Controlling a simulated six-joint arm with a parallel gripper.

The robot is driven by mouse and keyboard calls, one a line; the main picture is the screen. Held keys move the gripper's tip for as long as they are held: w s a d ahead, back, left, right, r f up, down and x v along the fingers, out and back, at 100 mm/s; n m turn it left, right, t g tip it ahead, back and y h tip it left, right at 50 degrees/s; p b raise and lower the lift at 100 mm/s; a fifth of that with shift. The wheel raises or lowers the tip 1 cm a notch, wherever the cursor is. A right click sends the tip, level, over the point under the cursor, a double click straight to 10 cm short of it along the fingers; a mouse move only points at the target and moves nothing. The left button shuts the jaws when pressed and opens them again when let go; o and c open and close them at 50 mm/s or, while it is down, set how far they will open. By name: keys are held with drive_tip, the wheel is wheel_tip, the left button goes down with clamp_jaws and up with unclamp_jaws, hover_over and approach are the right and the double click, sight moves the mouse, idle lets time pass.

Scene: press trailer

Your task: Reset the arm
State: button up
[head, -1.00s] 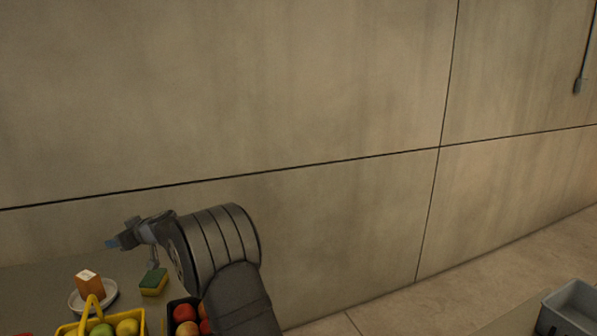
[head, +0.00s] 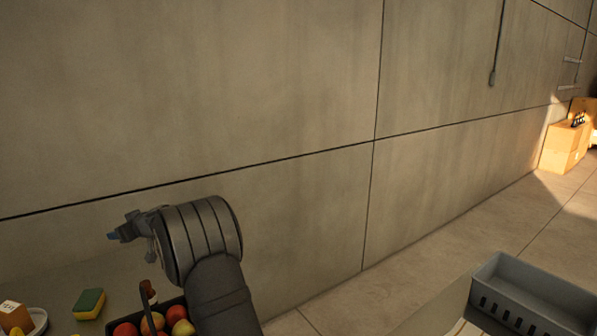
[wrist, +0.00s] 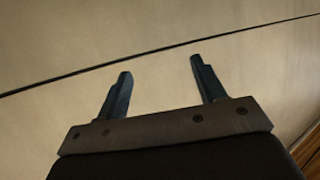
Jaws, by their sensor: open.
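My gripper (head: 113,237) is at the lower left of the head view, raised above the table and pointing left. In the wrist view my gripper (wrist: 158,82) shows two dark fingers spread apart with nothing between them. Only the bare wall is behind them. It touches no object that I can see.
A grey table (head: 60,280) below holds a green and yellow sponge (head: 89,303), an orange block (head: 14,316) on a white dish (head: 38,320), and a dark basket (head: 172,301) with several fruits. A grey crate (head: 540,296) stands at lower right. A concrete wall (head: 250,90) rises behind.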

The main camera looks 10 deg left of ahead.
drive_tip(key=w+d+m+t+h, duration=0.1)
drive_tip(key=w+d+m+t, duration=0.1)
drive_tip(key=w+d, duration=0.8)
drive_tip(key=w+d+r+m+t+h, duration=0.1)
drive_tip(key=w+d+m+t+h, duration=0.1)
drive_tip(key=w+d, duration=0.8)
drive_tip(key=d+m+t, duration=0.1)
drive_tip(key=d, duration=0.5)
drive_tip(key=shift+w+t, duration=0.25)
drive_tip(key=shift+t, duration=0.05)
